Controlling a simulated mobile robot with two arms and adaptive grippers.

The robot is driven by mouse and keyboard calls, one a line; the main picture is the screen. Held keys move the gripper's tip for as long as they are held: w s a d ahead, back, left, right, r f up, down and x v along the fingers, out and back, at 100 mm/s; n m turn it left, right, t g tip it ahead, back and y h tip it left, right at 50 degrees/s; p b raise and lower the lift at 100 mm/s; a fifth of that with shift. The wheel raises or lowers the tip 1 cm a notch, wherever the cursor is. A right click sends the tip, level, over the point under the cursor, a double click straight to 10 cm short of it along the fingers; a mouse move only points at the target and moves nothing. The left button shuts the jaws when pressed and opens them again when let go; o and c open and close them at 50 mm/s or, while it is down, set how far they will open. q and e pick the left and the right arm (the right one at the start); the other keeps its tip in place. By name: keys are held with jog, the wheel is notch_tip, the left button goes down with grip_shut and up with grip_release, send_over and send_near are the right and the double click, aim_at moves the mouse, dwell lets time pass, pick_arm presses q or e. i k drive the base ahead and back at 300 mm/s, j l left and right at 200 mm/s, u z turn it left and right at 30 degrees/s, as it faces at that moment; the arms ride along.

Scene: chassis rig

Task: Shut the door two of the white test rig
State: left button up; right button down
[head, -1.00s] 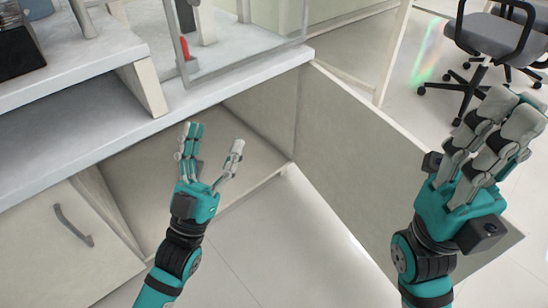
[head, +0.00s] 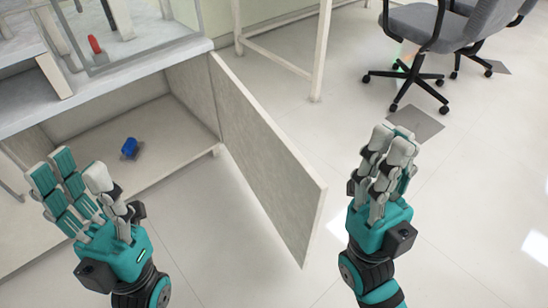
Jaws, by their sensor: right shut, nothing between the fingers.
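The white test rig (head: 130,72) stands at the upper left, with an open compartment under its worktop. A pale flat door (head: 262,150), hinged at the compartment's right side, stands wide open toward me. I see no number on it. My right gripper (head: 391,146) is shut and empty, its fingers bunched, to the right of the door's free edge and apart from it in the picture. My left gripper (head: 78,172) is open and empty, fingers spread, in front of the compartment's left part, left of the door. It hides part of the rig's lower left.
A blue object (head: 130,148) lies on the compartment floor. A white frame leg (head: 321,60) stands behind the door. Grey office chairs (head: 415,30) stand at the upper right. The floor between the door and my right gripper is clear.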

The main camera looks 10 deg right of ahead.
aim_at(291, 193)
jog(key=l+u, duration=0.25)
jog(key=l, duration=0.25)
jog(key=l+u, duration=0.25)
jog(key=l, duration=0.25)
jog(key=k+l+u, duration=0.15)
jog(key=l+u, duration=0.15)
jog(key=l, duration=0.2)
jog(key=i+l+u, duration=0.2)
jog(key=l, duration=0.35)
jog(key=i+l+u, duration=0.15)
jog(key=i+l, duration=0.05)
jog(key=l, duration=0.05)
